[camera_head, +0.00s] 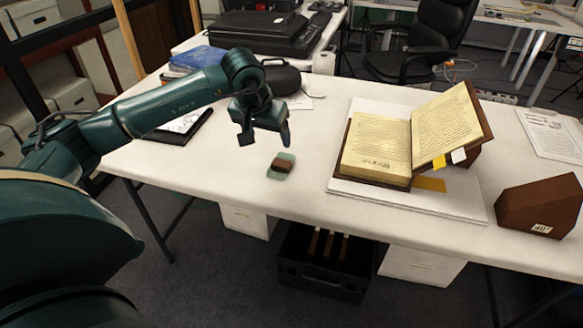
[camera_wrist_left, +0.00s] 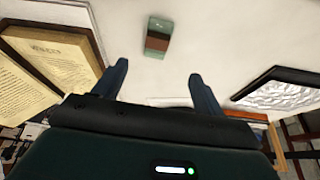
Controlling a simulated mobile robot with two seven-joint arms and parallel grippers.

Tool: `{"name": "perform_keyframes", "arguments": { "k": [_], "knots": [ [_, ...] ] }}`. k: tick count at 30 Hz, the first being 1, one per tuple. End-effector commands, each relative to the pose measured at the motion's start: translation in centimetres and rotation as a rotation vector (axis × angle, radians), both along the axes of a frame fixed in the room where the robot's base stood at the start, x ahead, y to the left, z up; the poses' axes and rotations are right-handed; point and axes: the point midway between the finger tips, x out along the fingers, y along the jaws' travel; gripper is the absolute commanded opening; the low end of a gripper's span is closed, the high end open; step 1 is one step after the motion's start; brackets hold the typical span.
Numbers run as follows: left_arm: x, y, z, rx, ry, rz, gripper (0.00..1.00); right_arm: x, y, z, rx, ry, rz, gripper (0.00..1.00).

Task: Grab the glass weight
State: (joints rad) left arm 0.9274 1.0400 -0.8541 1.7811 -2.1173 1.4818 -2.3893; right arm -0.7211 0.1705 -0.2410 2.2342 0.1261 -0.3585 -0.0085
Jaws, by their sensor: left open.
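The glass weight (camera_head: 282,166) is a small pale green block with a brown band or piece across its middle. It lies on the white table near its front edge. It also shows in the left wrist view (camera_wrist_left: 158,36), beyond the fingertips and between their lines. My left gripper (camera_head: 266,138) is open and empty, above the table and behind the weight, slightly to its left. Its two fingers (camera_wrist_left: 158,70) show apart in the left wrist view, not touching the weight. My right gripper is in neither view.
An open book (camera_head: 377,148) rests on a white board right of the weight. A brown box (camera_head: 538,207) stands at the right. A dark-framed tablet or picture (camera_head: 186,124) and a blue book (camera_head: 200,58) lie to the left. The table around the weight is clear.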

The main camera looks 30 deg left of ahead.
Motion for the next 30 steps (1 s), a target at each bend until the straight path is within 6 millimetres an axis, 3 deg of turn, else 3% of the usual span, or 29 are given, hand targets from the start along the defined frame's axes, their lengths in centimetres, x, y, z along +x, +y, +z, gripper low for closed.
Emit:
{"name": "perform_keyframes", "arguments": {
  "k": [5,12,22,30],
  "knots": [
    [0.6,0.1,-1.8,0.003,0.002,0.0,0.71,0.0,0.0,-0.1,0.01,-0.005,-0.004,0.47],
    [2.3,0.3,-6.0,0.001,0.002,0.0,0.71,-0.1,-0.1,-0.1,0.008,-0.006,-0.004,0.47],
    [3.6,0.3,-8.6,-0.002,0.002,0.001,0.71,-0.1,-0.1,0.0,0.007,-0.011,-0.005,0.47],
    [5.4,0.4,-11.9,0.0,0.001,0.002,0.71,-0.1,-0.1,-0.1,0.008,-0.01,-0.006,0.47]
  ]
}}
